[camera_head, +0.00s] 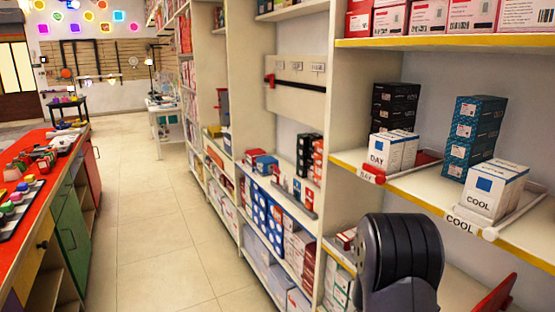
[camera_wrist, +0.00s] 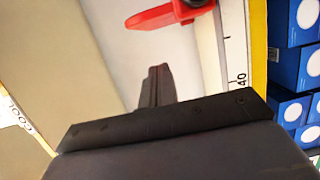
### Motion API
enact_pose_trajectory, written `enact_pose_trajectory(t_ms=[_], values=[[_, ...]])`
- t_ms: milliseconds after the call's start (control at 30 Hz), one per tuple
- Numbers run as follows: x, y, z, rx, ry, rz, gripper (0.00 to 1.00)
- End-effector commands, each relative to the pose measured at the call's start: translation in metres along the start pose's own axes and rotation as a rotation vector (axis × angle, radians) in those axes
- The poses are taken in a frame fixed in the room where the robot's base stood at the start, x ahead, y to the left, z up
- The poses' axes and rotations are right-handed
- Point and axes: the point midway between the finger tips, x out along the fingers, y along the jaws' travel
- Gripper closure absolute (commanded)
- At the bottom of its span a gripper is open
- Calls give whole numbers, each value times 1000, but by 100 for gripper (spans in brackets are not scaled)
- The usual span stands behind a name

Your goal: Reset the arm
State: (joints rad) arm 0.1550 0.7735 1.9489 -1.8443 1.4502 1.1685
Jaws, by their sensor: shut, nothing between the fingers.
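My gripper (camera_wrist: 157,84) shows in the wrist view as a dark, narrow pair of fingers pressed together above a wide dark body, with nothing between them. It points towards a pale shelf surface. A red clip-like part (camera_wrist: 168,14) lies beyond the fingertips and appears apart from them. In the head view, a black ribbed part of my own arm (camera_head: 402,255) stands at the lower right, in front of the shelves. The fingers cannot be made out in that view.
A yellow-edged shelf (camera_head: 410,188) holds white DAY boxes (camera_head: 393,150), white COOL boxes (camera_head: 493,190) and teal boxes (camera_head: 474,138) close to my arm. Blue boxes (camera_wrist: 292,58) sit at the right in the wrist view. The tiled aisle (camera_head: 150,220) is clear; a red-topped counter (camera_head: 60,160) borders it.

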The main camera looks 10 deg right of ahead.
Motion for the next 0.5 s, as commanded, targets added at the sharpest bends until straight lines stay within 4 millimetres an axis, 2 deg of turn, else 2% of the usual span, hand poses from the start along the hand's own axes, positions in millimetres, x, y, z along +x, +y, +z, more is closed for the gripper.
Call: enact_pose_trajectory(t_ms=[200, 500], values=[[-36, 0, -1, 0, 4, 1, 100], [-76, 0, 0, -1, 3, 0, 100]])
